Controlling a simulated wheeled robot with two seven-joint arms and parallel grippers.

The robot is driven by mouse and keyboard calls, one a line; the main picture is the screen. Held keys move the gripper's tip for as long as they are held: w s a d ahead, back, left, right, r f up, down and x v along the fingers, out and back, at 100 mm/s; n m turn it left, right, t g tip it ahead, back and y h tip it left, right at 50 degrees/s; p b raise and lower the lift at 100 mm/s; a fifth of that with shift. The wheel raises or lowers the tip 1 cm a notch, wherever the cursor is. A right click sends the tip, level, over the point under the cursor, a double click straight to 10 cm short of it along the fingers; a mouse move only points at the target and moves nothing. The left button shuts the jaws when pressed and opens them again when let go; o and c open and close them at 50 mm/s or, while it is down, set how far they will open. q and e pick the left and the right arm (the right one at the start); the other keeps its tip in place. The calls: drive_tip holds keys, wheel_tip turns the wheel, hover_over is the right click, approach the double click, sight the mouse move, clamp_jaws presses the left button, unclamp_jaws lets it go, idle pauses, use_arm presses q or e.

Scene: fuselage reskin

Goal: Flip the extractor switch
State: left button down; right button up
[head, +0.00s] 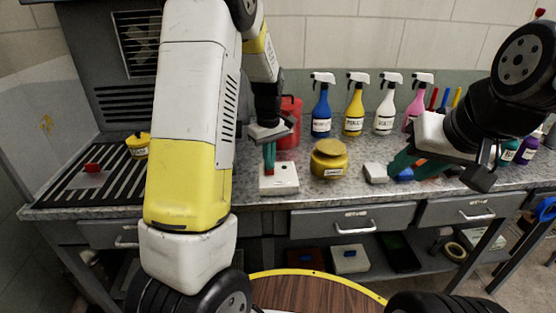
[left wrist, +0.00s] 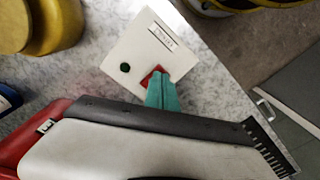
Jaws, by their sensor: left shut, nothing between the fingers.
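The switch box (head: 286,185) is a small white box near the front edge of the speckled worktop. It has a red rocker switch (left wrist: 150,77), a dark green round spot (left wrist: 125,67) and a label too small to read. My left gripper (head: 269,167) points down over the box with its teal fingers shut and empty. In the left wrist view, the fingertips (left wrist: 158,82) are at the red switch and overlap part of it; I cannot tell whether they press it. My right gripper (head: 408,174) is open over the right part of the worktop, away from the box.
A yellow jar (head: 329,160) stands right of the box, and a red container (head: 290,124) behind it. Several spray bottles (head: 355,108) line the back. A slatted grate (head: 90,172) is at the left. A white block (head: 375,173) lies near my right gripper.

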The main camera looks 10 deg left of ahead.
use_arm(q)
drive_tip(key=shift+f, duration=0.7)
idle(0.3)
drive_tip(key=shift+r, duration=3.55)
